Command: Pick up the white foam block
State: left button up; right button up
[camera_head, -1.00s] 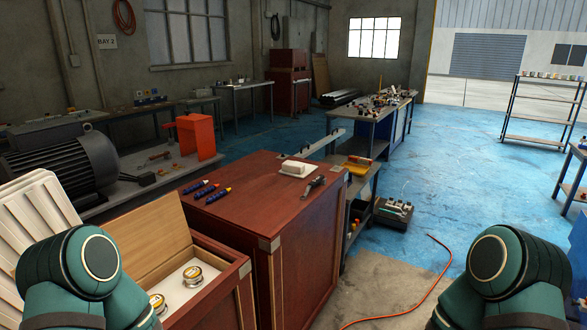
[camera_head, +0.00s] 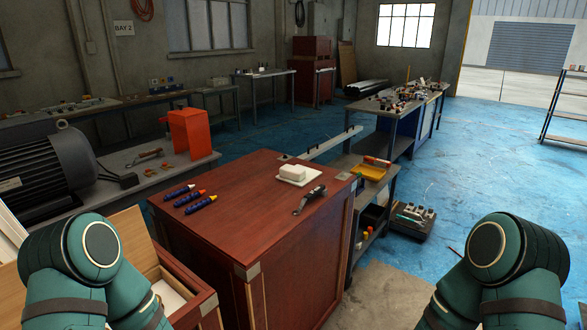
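The white foam block (camera_head: 293,172) rests on a thin white plate or pad (camera_head: 300,180) on top of the red-brown wooden cabinet (camera_head: 240,222), near its far edge. Both my green arms show at the lower left and lower right of the head view, well apart from the block. Neither gripper is in view.
On the cabinet top lie several dark blue tubes (camera_head: 194,198) and a dark metal tool (camera_head: 309,199). An open wooden box (camera_head: 170,280) stands at the lower left. A cart with a yellow tray (camera_head: 371,170) stands behind the cabinet.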

aim_at(292, 172)
jog(key=i+l, duration=0.25)
jog(key=i+l+u, duration=0.15)
jog(key=i+l, duration=0.3)
jog(key=l, duration=0.2)
jog(key=i+l+u, duration=0.15)
jog(key=i+l, duration=0.3)
jog(key=l, duration=0.25)
jog(key=i+l+u, duration=0.15)
jog(key=i+l, duration=0.25)
jog(key=l, duration=0.3)
jog(key=i+l+u, duration=0.15)
jog(key=l, duration=0.2)
jog(key=i, duration=0.05)
